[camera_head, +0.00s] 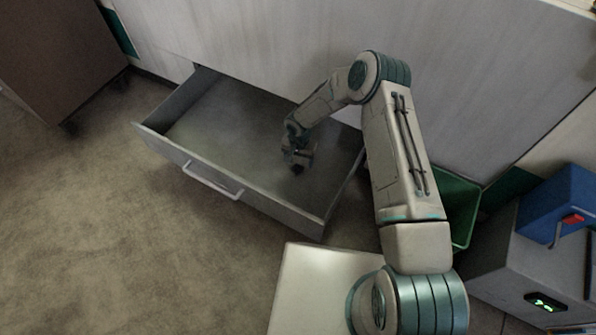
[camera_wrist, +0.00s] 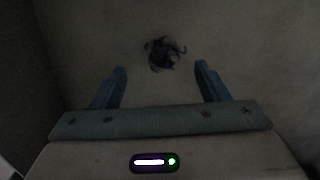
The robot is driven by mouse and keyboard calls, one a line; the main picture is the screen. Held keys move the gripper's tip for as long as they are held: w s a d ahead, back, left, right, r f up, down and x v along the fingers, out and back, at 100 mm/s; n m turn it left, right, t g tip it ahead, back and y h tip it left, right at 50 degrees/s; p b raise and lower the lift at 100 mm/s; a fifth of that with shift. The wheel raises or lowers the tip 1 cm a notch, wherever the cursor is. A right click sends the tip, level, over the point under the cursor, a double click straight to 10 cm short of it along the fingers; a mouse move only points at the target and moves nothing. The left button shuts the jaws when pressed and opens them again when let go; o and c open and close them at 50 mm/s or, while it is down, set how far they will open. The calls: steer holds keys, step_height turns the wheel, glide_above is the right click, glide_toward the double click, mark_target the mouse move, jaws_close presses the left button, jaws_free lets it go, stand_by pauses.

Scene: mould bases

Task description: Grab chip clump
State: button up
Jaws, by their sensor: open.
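The chip clump (camera_wrist: 163,54) is a small dark, curly tangle on the drawer floor. In the wrist view it lies ahead of my gripper (camera_wrist: 161,80), roughly centred between the two blue-grey fingers and beyond their tips. The fingers are apart with nothing between them. In the head view my gripper (camera_head: 298,165) is low inside the open drawer, toward its right part. A dark spot just below the gripper there may be the clump, but it is too small to tell.
The pulled-out grey drawer (camera_head: 180,150) has raised walls and a front handle (camera_head: 212,184). Its left part is empty. A green bin (camera_head: 462,205) stands right of my arm. A grey machine with a blue box (camera_head: 555,205) is at the far right. Bare floor lies left.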

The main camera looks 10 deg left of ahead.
mark_target(298, 167)
step_height(298, 167, down, 5)
steer(key=b, duration=0.2)
steer(key=shift+a+f+b, duration=0.1)
steer(key=shift+f+b, duration=0.1)
steer(key=shift+b, duration=0.15)
steer(key=c, duration=1.1)
